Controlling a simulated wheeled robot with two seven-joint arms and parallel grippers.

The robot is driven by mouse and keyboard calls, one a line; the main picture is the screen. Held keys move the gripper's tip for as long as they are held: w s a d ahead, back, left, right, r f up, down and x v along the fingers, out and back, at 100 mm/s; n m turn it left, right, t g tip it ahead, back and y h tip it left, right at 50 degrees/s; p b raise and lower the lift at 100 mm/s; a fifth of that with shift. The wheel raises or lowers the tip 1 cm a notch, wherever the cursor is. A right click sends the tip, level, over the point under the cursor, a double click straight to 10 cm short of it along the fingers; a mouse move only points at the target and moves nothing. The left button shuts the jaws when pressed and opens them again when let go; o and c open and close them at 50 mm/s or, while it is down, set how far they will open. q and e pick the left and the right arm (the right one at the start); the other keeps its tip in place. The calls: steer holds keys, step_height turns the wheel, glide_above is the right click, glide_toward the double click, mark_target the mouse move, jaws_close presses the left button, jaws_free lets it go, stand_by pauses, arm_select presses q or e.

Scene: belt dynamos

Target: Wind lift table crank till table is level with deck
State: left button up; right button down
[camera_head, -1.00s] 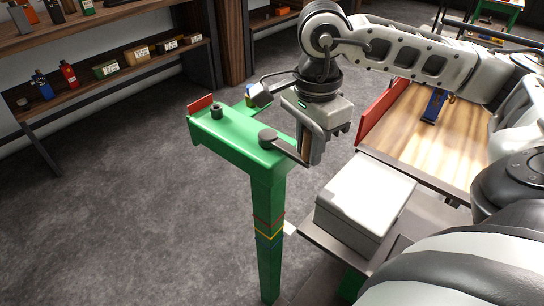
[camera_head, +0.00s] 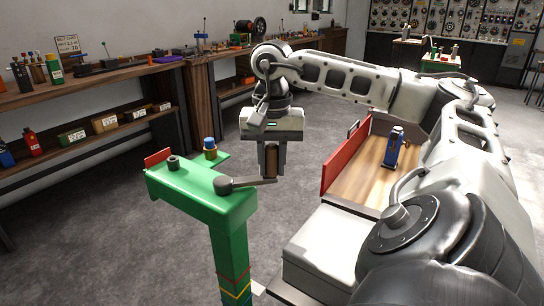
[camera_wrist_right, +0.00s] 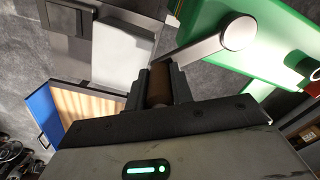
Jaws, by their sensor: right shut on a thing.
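A green stand (camera_head: 195,192) carries the crank: a round dark hub (camera_head: 223,186) with a grey arm (camera_head: 252,182) pointing right. My right gripper (camera_head: 270,172) is above the arm's outer end, shut on the crank's brown handle (camera_wrist_right: 158,84), which stands between its fingers in the wrist view. Behind the box is a wood-floored deck (camera_head: 352,185) with a red side. I cannot tell whether table and deck are at equal height. My left gripper is not in view.
A blue device (camera_head: 393,148) stands on the wooden floor. A small blue-topped pot (camera_head: 210,147) and a dark knob (camera_head: 173,163) are on the green stand. Shelves with bottles and boxes (camera_head: 105,122) line the left wall. Grey floor (camera_head: 90,240) left of the stand is clear.

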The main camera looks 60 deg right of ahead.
steer(key=shift+w+d+r, duration=0.15)
steer(key=shift+w+d, duration=0.15)
steer(key=shift+d, duration=0.05)
steer(key=shift+w+d+p, duration=0.2)
steer(key=shift+w+p, duration=0.05)
steer(key=shift+p, duration=0.1)
steer(key=c, duration=1.2)
jaws_free()
